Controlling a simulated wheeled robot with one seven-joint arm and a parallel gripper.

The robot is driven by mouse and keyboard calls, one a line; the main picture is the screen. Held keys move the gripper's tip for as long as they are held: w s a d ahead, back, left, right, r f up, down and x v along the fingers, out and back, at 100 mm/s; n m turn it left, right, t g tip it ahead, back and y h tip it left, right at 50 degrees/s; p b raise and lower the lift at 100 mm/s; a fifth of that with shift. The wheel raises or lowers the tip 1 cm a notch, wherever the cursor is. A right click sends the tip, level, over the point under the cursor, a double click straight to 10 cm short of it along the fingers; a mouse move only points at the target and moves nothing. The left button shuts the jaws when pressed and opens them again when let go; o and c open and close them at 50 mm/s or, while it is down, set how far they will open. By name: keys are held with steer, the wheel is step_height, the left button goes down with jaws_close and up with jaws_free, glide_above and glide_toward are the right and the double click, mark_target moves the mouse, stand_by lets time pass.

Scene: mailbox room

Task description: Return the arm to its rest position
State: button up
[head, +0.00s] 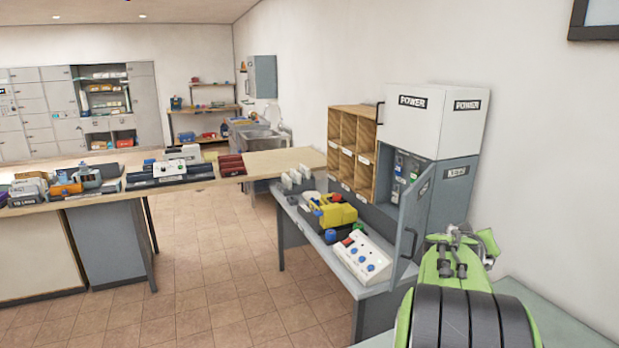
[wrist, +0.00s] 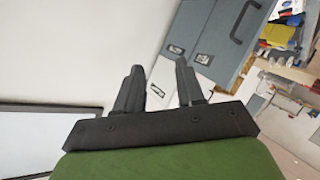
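My arm, green with black bands, shows at the lower right of the head view, in front of the power cabinet. In the wrist view my gripper (wrist: 157,85) has its two dark fingers apart with nothing between them. Behind the fingertips are the pale wall and the grey cabinet (wrist: 210,40), apart from the fingers as far as I can tell. The fingertips cannot be made out clearly in the head view.
The power cabinet (head: 433,130) has its grey door (head: 415,212) standing open beside my arm. A grey desk (head: 333,262) holds a white control box (head: 361,257) and a yellow device (head: 335,212). A wooden pigeonhole shelf (head: 353,150) stands behind. Tiled floor (head: 215,270) is clear at left.

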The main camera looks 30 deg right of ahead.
steer(key=a+f+n+t+y, duration=0.3)
steer(key=a+y, duration=0.5)
steer(key=a, duration=1.6)
steer(key=s+a+f+n+g+y, duration=0.1)
steer(key=s+a+f+y, duration=0.1)
steer(key=s+a, duration=0.4)
steer(key=s+a+f+n+g+y, duration=0.2)
steer(key=s+a+f, duration=0.2)
steer(key=s+a, duration=0.3)
steer(key=a, duration=0.4)
steer(key=shift+a+f+y, duration=0.15)
steer(key=shift+a+y, duration=0.15)
steer(key=shift+a, duration=0.1)
